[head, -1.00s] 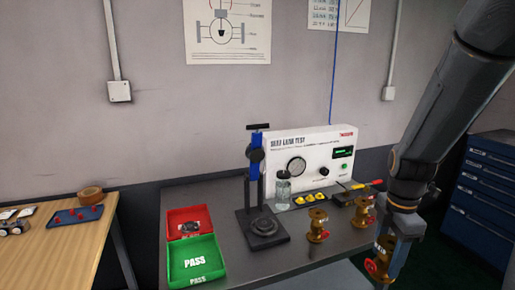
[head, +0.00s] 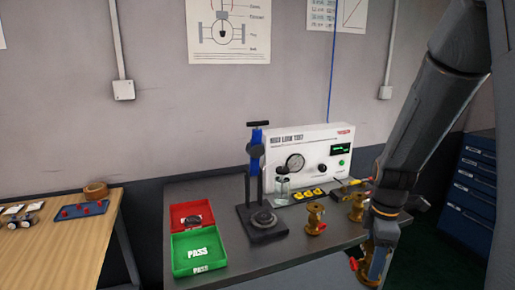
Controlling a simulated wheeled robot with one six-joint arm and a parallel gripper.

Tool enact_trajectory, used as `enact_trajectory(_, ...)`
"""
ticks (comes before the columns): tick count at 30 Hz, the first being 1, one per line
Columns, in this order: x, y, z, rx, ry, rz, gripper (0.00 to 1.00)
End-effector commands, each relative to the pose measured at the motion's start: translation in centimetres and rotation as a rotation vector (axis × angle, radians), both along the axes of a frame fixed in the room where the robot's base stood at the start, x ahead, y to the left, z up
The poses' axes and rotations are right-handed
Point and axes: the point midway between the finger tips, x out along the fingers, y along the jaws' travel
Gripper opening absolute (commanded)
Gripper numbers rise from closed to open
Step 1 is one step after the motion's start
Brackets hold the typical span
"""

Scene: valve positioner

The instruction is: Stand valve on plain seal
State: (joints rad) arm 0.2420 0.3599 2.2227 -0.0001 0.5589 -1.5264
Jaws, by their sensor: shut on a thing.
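My gripper (head: 376,262) is at the lower right, beyond the bench's front edge. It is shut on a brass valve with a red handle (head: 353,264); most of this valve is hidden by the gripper. A round dark seat (head: 263,219) lies on the base of the blue-and-black clamp stand (head: 257,165), left of my gripper. I cannot tell whether its seal is plain.
A wooden table (head: 60,240) is further left.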

Motion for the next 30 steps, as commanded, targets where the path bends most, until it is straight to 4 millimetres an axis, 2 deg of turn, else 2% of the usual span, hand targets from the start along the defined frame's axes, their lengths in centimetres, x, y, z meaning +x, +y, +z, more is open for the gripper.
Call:
enact_trajectory(15, 3.2, 5.2, -7.3, 0.0, 0.001, -0.643, 0.0)
enact_trajectory(24, 4.2, 8.5, -11.8, -0.001, 0.001, -1.023, 0.0)
enact_trajectory(30, 4.4, 10.0, -13.8, 0.0, 0.0, -1.2, 0.0)
